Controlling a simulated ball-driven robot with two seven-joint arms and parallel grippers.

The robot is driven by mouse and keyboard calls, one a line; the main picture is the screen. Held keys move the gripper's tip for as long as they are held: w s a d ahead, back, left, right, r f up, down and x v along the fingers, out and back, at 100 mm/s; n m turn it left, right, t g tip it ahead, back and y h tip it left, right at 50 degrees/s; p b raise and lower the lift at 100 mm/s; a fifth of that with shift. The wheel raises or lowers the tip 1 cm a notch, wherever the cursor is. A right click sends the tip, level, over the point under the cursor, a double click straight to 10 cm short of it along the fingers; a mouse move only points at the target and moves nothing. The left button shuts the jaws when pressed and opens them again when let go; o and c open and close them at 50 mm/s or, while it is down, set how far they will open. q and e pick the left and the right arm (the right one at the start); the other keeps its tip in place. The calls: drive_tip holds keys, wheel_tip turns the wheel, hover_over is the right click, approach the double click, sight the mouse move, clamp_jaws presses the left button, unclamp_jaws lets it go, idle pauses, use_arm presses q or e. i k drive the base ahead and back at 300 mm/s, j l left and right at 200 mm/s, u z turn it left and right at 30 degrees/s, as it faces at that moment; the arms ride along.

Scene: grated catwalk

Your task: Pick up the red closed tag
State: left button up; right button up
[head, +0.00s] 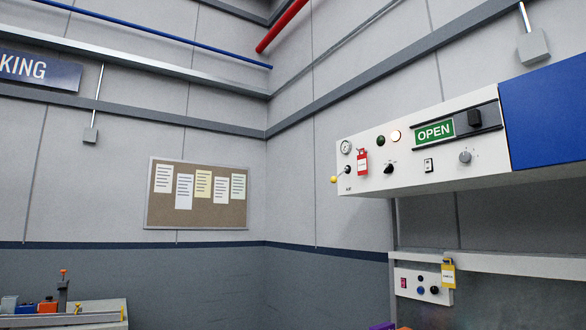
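A red tag (362,162) with a small white label hangs on the front of the white control panel (425,170), at its left end. It sits just below a round gauge (346,147) and right of a lever with a yellow knob (334,179). The writing on the tag is too small to read. Neither of my grippers shows in the head view.
The panel also carries a green OPEN sign (435,132), knobs and lights. Below it, a yellow tag (448,275) hangs on a smaller white box (421,286). A cork board (197,222) hangs on the wall. A bench (75,316) with parts stands lower left.

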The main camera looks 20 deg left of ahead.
sight(361, 162)
drive_tip(key=u, duration=0.3)
drive_tip(key=z, duration=0.4)
drive_tip(key=i+j+z, duration=0.15)
drive_tip(key=z, duration=0.3)
drive_tip(key=j+z, duration=0.1)
drive_tip(key=z, duration=0.3)
drive_tip(key=i+j+z, duration=0.15)
drive_tip(key=j+z, duration=0.2)
drive_tip(key=j, duration=0.3)
drive_tip(key=i+j+z, duration=0.1)
drive_tip(key=j+z, duration=0.25)
drive_tip(key=j, duration=0.3)
drive_tip(key=j+z, duration=0.35)
drive_tip(key=j, duration=0.35)
